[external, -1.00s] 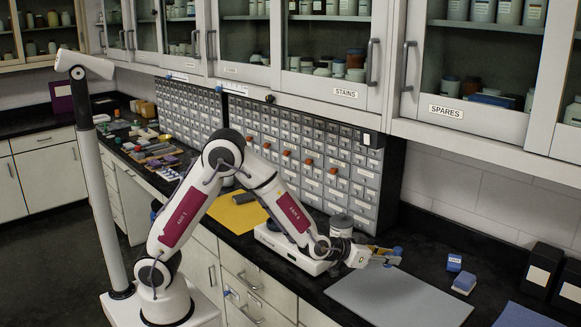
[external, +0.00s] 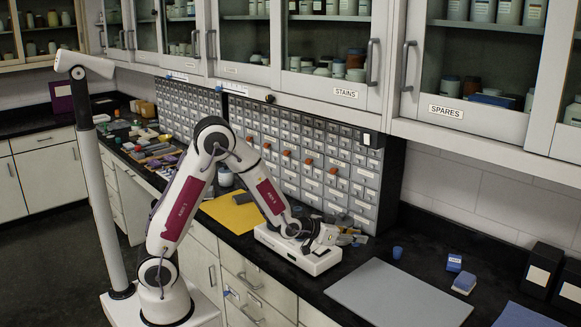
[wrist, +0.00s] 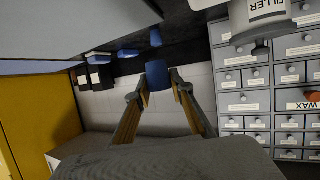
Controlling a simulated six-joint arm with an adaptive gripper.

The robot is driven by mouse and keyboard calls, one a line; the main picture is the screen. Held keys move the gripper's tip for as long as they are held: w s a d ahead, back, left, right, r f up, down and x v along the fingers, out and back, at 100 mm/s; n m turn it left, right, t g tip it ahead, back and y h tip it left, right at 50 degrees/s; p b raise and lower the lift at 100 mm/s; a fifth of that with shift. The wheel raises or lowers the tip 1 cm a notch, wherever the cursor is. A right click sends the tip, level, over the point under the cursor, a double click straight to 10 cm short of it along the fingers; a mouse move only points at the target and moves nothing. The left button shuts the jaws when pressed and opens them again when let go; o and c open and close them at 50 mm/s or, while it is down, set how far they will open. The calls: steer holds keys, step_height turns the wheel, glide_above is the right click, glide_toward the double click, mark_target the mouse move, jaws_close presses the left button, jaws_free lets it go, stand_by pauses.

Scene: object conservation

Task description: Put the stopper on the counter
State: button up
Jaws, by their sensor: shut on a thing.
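My gripper (wrist: 155,88) is shut on a small blue piece, which I take to be the stopper (wrist: 157,75); it shows between the fingertips in the wrist view. In the external view my gripper (external: 354,240) is at the right end of the white scale-like box (external: 297,252), and the held piece is hard to make out. A second small blue piece (external: 397,253) stands apart on the black counter (external: 425,262), behind the grey mat; a blue piece also shows beyond the fingertips in the wrist view (wrist: 155,38).
The grey mat (external: 400,295) is bare. A blue box (external: 454,263) and a blue-and-white block (external: 464,283) lie right of it. A FILLER jar (wrist: 262,18) is close to my gripper. Drawer cabinets (external: 315,160) line the back. Black boxes (external: 541,270) stand far right.

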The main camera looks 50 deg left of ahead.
steer(key=w+a+r+n+t+y, duration=0.1)
steer(key=w+a+n+y, duration=0.1)
steer(key=a, duration=2.2)
steer(key=n+y, duration=0.1)
steer(key=y, duration=0.1)
steer(key=shift+a+r+n+y, duration=0.2)
steer(key=shift+a+n+y, duration=0.05)
steer(key=shift+n+y, duration=0.05)
steer(key=w+a+y, duration=0.1)
steer(key=w+a, duration=0.1)
steer(key=a, duration=0.2)
steer(key=w+a+n+y, duration=0.1)
steer(key=w+a, duration=0.2)
steer(key=a, duration=0.1)
steer(key=w+a+n+y, duration=0.1)
steer(key=w+a, duration=0.1)
steer(key=a, duration=0.2)
steer(key=shift+w+a+f, duration=0.25)
steer(key=shift+a+f, duration=0.15)
steer(key=w+a+n+g+y, duration=0.1)
steer(key=w+a+n+y, duration=0.1)
steer(key=a, duration=1)
steer(key=shift+w+f, duration=0.45)
steer(key=shift+w, duration=0.35)
steer(key=shift+f, duration=3.1)
steer(key=shift+f+n, duration=0.3)
steer(key=shift+f, duration=1.6)
steer(key=shift+f, duration=0.15)
